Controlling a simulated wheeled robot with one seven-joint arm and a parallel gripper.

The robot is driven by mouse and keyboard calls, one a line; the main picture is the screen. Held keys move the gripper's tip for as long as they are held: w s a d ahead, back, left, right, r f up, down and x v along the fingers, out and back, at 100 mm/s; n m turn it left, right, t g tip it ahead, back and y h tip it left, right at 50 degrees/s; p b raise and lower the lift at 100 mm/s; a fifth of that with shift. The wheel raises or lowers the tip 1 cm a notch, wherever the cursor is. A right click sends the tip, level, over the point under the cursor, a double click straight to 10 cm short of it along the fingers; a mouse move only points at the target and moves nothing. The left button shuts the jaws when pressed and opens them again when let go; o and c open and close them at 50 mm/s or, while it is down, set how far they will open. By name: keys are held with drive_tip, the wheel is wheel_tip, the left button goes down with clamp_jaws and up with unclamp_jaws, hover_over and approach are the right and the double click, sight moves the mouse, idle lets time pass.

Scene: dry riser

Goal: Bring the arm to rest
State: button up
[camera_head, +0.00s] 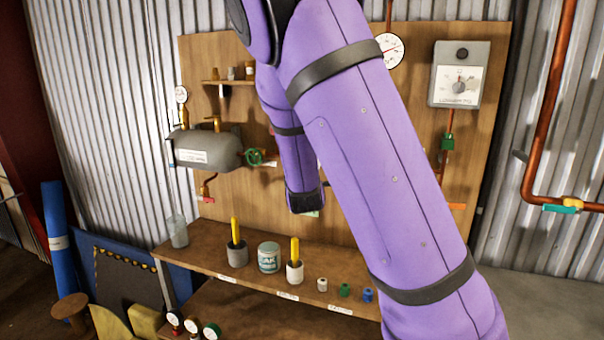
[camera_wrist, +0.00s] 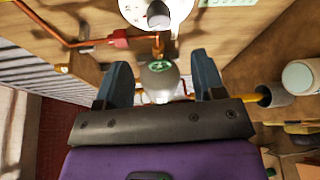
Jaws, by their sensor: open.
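My purple arm crosses the middle of the head camera view and hides much of the wooden board (camera_head: 340,228) behind it. My gripper's jaws are hidden there. In the wrist view my gripper (camera_wrist: 162,78) is open, with its two dark blue fingers apart. Between and beyond the fingers, a grey rounded body (camera_wrist: 160,80) with a green mark shows, with a brass fitting above it. Nothing is seen held between the fingers. I cannot tell whether the fingers touch anything.
A shelf (camera_head: 222,262) carries several cups, a tin (camera_head: 268,257) and small coloured fittings. A grey tank (camera_head: 205,148) with a green valve (camera_head: 255,157) is left of my arm. A grey dial box (camera_head: 457,75) and copper pipe (camera_head: 540,130) are on the right.

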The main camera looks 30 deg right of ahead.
idle(0.3)
drive_tip(key=s+a+r+m+g+y, duration=0.2)
drive_tip(key=s+a+r+m+g, duration=0.1)
drive_tip(key=s, duration=0.9)
drive_tip(key=s+a+r+m+g+y, duration=0.2)
drive_tip(key=s+a+m, duration=0.3)
drive_tip(key=s, duration=0.6)
drive_tip(key=s+a+r+m+g+y, duration=0.3)
drive_tip(key=s+a+m+g+y, duration=0.1)
drive_tip(key=s, duration=0.8)
drive_tip(key=shift+s+a+r+m+g, duration=0.35)
drive_tip(key=shift+a+m, duration=0.15)
drive_tip(key=shift+m, duration=0.3)
